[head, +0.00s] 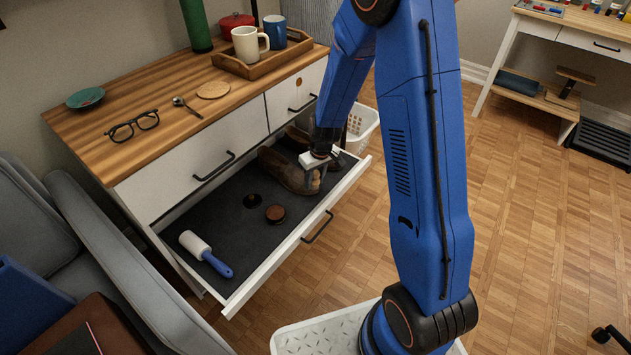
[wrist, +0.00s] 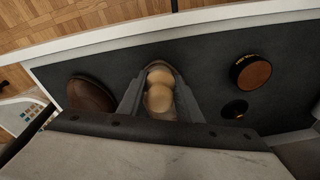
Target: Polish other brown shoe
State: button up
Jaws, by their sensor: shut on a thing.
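My gripper (head: 314,178) is low over the open drawer, shut on a tan, waisted wooden thing (wrist: 158,92) that looks like a shoe brush. The brush also shows small in the head view (head: 314,184); its underside is hidden. A brown shoe (head: 282,166) lies in the drawer, its toe end by my gripper. The brush appears to be over that toe, but I cannot tell whether they touch. The other brown shoe (head: 336,161) is to the right, partly behind my gripper; its toe shows in the wrist view (wrist: 90,96). An open tin of brown polish (head: 275,213) lies to the left.
A dark round disc, seemingly the tin's lid (head: 252,200), lies near the tin. A lint roller (head: 206,254) with a blue handle is at the drawer's left end. The drawer's white front wall (head: 290,242) borders the dark liner. A white basket (head: 362,124) stands behind.

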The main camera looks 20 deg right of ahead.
jog(key=shift+w+a+r, duration=0.15)
jog(key=shift+w+a, duration=0.35)
jog(key=shift+w, duration=0.2)
jog(key=shift+w+a+r, duration=0.1)
jog(key=shift+w+a, duration=0.4)
jog(key=shift+w, duration=0.2)
jog(key=shift+s+d+f, duration=0.25)
jog(key=shift+s+d, duration=0.4)
jog(key=shift+s, duration=0.3)
jog(key=shift+s+d+f, duration=0.2)
jog(key=shift+s+d, duration=0.45)
jog(key=shift+s, duration=0.3)
jog(key=shift+w+a+r, duration=0.25)
jog(key=shift+w+a, duration=0.4)
jog(key=shift+w, duration=0.3)
jog(key=shift+w+a+r, duration=0.25)
jog(key=shift+w+a, duration=0.4)
jog(key=shift+w, duration=0.3)
